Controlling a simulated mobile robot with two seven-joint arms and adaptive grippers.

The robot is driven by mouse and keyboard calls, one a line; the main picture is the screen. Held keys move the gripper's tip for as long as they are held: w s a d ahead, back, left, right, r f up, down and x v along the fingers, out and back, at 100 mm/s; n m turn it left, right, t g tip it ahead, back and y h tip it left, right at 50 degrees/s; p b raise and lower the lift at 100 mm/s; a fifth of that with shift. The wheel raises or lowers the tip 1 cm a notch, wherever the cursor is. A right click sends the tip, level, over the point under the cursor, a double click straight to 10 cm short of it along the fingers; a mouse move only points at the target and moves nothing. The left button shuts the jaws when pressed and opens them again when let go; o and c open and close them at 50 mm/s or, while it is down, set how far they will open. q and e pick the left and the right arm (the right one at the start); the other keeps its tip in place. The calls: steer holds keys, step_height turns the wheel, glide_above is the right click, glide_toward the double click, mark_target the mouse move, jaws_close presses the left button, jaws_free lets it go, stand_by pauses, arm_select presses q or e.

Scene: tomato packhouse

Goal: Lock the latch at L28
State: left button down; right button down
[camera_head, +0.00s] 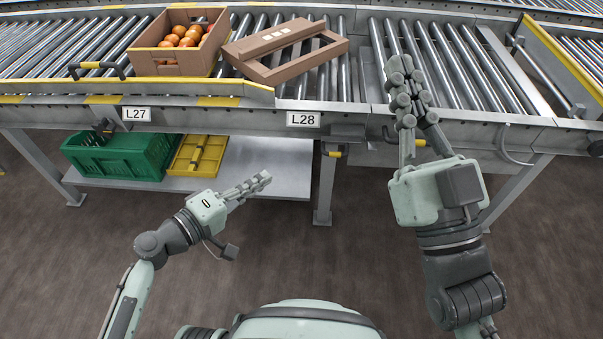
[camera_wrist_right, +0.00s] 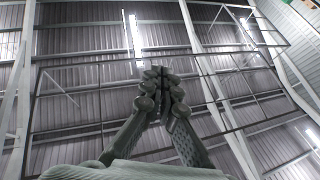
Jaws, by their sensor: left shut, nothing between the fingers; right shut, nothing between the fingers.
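The L28 label (camera_head: 303,119) is on the conveyor's front rail. Right of it is a grey block (camera_head: 348,131) with a small yellow-and-dark part (camera_head: 333,151) below it. Another yellow piece (camera_head: 420,143) shows on the rail beside my right gripper's fingers; I cannot tell which part is the latch or its position. My right gripper (camera_head: 404,92) is shut and empty, pointing up in front of the rail and partly hiding it. In the right wrist view its fingers (camera_wrist_right: 163,85) meet against the ceiling. My left gripper (camera_head: 264,179) is shut and empty, below the rail near the lower shelf.
An open box of tomatoes (camera_head: 145,62) and a tilted brown carton (camera_head: 336,47) are on the rollers. A green crate (camera_head: 118,158) and a yellow crate (camera_head: 214,156) are on the lower shelf (camera_head: 265,160). A table leg (camera_head: 325,195) stands between my grippers. The floor in front is clear.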

arm_select(q)
steer(key=shift+a+r+n, duration=0.2)
steer(key=shift+a+n, duration=0.05)
steer(key=shift+n, duration=0.05)
arm_select(e)
steer(key=shift+s+r, duration=0.5)
steer(key=shift+r, duration=0.1)
arm_select(q)
steer(key=shift+w, duration=0.15)
steer(key=s+d+x, duration=0.1)
steer(key=d+x, duration=0.1)
steer(key=x, duration=1)
steer(key=shift+d, duration=0.3)
arm_select(e)
steer(key=shift+w+a+f, duration=0.15)
steer(key=shift+a+f, duration=0.05)
steer(key=shift+f, duration=0.1)
arm_select(q)
steer(key=shift+s, duration=0.1)
